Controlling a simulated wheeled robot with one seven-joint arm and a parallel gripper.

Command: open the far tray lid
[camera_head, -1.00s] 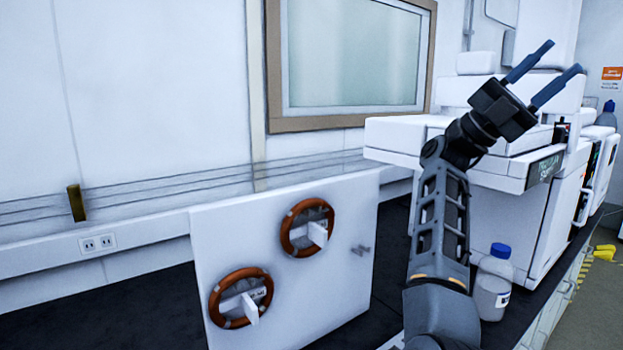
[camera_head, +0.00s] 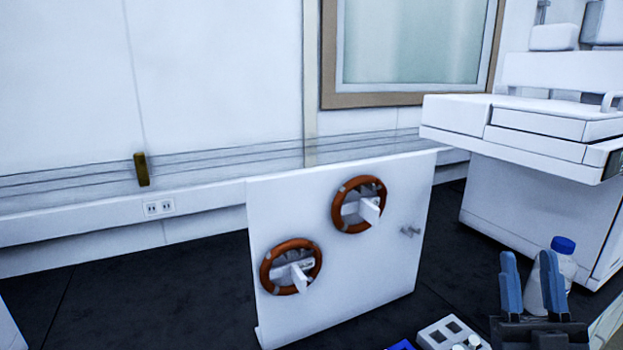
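A white chromatography stack (camera_head: 540,200) stands at the right, with flat tray-like sections along its upper part. A small white handle (camera_head: 609,101) shows on its top at the right edge of the view. I cannot tell which section is the far tray lid, and the stack's right side is out of frame. My gripper (camera_head: 528,257) is at the bottom right, its two blue fingers pointing up and apart, with nothing seen between them. It appears in front of and below the stack, apart from the handle.
A white upright panel with two orange rings (camera_head: 415,250) stands on the dark bench (camera_head: 150,300). A blue-capped bottle (camera_head: 563,246) is behind my gripper. A white rack with square holes (camera_head: 427,335) and a blue item (camera_head: 402,345) sit at the bottom edge.

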